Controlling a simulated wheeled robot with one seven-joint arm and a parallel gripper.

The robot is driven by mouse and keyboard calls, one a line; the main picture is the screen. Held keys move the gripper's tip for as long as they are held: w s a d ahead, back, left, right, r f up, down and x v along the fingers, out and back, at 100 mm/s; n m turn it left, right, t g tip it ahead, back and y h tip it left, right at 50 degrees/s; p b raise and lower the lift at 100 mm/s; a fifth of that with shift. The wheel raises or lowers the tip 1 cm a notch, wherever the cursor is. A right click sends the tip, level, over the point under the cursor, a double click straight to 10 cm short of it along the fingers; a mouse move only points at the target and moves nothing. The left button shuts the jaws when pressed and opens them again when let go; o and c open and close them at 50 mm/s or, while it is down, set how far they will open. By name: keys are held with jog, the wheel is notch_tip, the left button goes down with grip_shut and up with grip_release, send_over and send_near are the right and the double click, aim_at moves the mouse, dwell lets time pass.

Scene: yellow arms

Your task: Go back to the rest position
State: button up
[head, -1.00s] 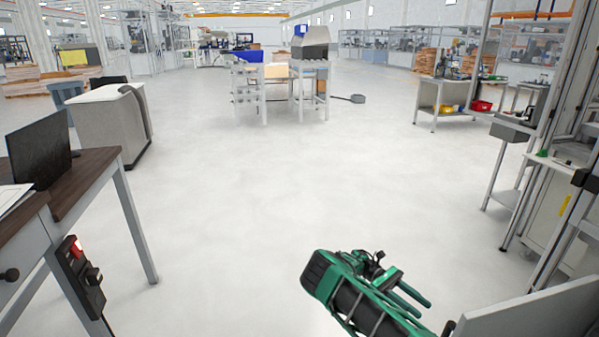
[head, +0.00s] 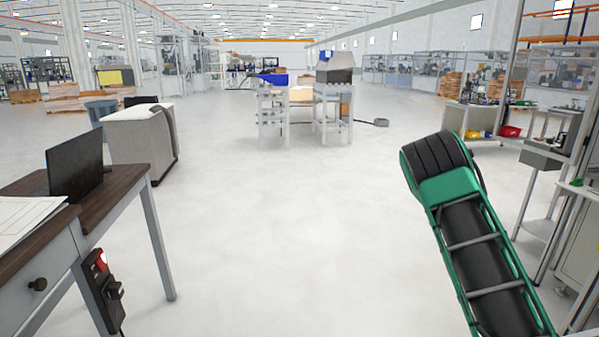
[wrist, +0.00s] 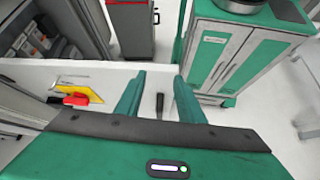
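My gripper (wrist: 159,79) shows in the wrist view, with its two green fingers apart. I see nothing held between them. A small dark upright-looking item (wrist: 160,103) appears in the gap, lower down; I cannot tell what it is or how far away it lies. My gripper is not visible there.
A wooden-topped desk (head: 113,185) with a monitor (head: 75,162) stands at the left. A wheeled workstation (head: 580,210) is at the right edge. The floor (head: 290,220) between is clear. The wrist view shows a green-grey cabinet (wrist: 225,60) and a yellow item (wrist: 78,90).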

jog(key=s+a+r+m+t+y, duration=0.25)
jog(key=s+r+t, duration=0.25)
jog(key=s+r, duration=0.65)
jog(key=s+a+r+m+t, duration=0.2)
jog(key=s+a+m+t, duration=0.2)
jog(key=s, duration=0.9)
jog(key=shift+a+t, duration=0.85)
jog(key=shift+t, duration=0.05)
jog(key=shift+s+r, duration=0.1)
jog(key=shift+c, duration=0.5)
